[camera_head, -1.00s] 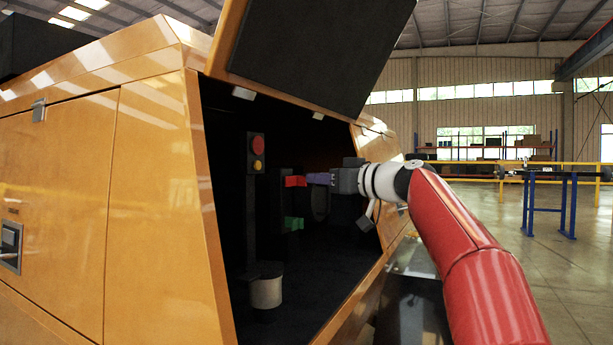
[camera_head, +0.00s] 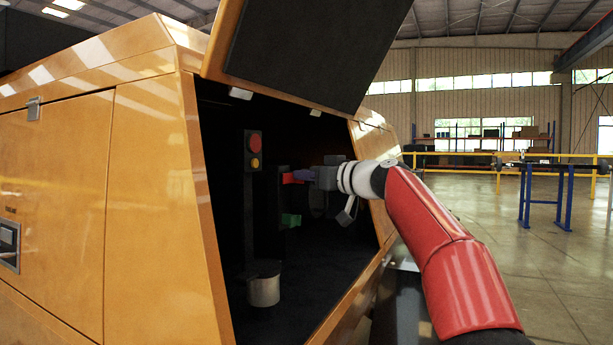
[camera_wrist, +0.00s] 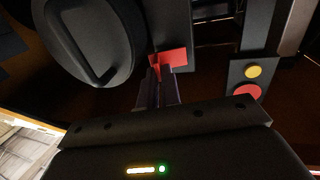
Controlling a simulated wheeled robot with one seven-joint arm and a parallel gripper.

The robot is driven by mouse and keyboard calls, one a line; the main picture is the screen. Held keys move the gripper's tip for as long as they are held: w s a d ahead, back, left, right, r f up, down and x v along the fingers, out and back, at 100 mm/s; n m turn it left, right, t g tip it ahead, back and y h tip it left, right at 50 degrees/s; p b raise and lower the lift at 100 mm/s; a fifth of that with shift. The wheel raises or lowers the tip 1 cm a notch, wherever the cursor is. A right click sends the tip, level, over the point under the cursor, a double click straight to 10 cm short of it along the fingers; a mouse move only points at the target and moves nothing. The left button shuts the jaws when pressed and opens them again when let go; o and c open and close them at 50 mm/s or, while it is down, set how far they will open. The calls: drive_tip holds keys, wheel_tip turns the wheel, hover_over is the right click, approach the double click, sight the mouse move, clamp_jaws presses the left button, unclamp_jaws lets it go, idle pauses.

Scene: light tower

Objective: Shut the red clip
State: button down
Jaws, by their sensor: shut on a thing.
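The red clip (camera_head: 289,178) is inside the open compartment, on a dark upright part. It also shows in the wrist view (camera_wrist: 171,58), where a narrow red part runs down between my fingertips. My gripper (camera_head: 302,175) reaches in from the right with its purplish fingers at the clip. In the wrist view my gripper (camera_wrist: 158,88) has its fingers close together, shut on the clip's narrow red part. The fingers hide some of the clip, and I cannot tell whether the clip itself is open or shut.
A green clip (camera_head: 291,220) sits below the red one. A post carries a red button (camera_head: 254,144) and a yellow one (camera_head: 255,163). A pale cylinder (camera_head: 263,291) stands on the compartment floor. The raised lid (camera_head: 300,50) hangs above my arm. A round dark housing (camera_wrist: 88,40) is close by.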

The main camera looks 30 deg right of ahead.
drive_tip(key=shift+w+d+r+n+g+y+p, duration=0.15)
drive_tip(key=shift+w+n+g+y+p, duration=0.2)
drive_tip(key=shift+n+y+p, duration=0.3)
drive_tip(key=shift+w+d+r+n+g+y+p, duration=0.1)
drive_tip(key=shift+w+r+n+g+y+p, duration=0.1)
drive_tip(key=shift+n+g+y+p, duration=0.45)
drive_tip(key=shift+w+f+y+p, duration=0.2)
drive_tip(key=shift+y+p, duration=0.25)
drive_tip(key=shift+y, duration=0.25)
drive_tip(key=shift+s+f, duration=0.1)
drive_tip(key=shift+a, duration=0.1)
drive_tip(key=c, duration=1.6)
unclamp_jaws()
drive_tip(key=shift+f, duration=0.1)
